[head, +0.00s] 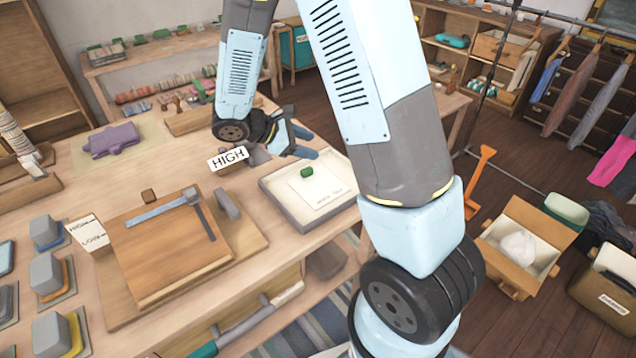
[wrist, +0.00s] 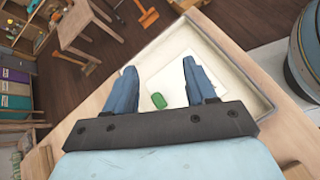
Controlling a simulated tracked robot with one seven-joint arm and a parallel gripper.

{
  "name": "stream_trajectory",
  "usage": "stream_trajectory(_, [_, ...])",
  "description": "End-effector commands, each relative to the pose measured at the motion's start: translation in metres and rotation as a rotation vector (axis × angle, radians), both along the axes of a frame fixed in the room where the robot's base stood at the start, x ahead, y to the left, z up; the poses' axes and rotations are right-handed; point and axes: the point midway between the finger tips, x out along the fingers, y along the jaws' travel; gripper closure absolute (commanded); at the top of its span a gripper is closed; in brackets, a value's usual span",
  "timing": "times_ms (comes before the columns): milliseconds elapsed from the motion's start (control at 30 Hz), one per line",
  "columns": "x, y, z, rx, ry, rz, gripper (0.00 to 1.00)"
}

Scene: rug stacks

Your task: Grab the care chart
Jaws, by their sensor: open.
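A white sheet, seemingly the care chart (head: 323,187), lies in a shallow pale tray (head: 277,205) on the wooden table. Its print is too small to read. A small green block (head: 306,172) rests at its upper left part. In the wrist view the sheet (wrist: 168,82) and the green block (wrist: 158,100) show between and beyond the fingers. My gripper (head: 308,143) is open, with nothing between its blue fingers, and is above the far side of the tray. It also shows in the wrist view (wrist: 160,80). The fingers hide parts of the sheet and tray there.
A wooden board with a metal ruler (head: 160,212) lies left on the table, near several grey-topped blocks (head: 46,272). Open boxes (head: 519,243) stand on the floor at right. My arm crosses the tray's right side in the head view.

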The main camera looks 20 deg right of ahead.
Motion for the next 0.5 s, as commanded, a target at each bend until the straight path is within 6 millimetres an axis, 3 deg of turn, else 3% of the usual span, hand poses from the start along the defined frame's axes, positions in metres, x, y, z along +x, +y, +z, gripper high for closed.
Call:
stream_trajectory(300, [0.029, 0.034, -0.081, -0.185, 0.172, 0.275, 0.45])
stream_trajectory(500, [0.036, 0.047, -0.112, -0.245, 0.226, 0.376, 0.45])
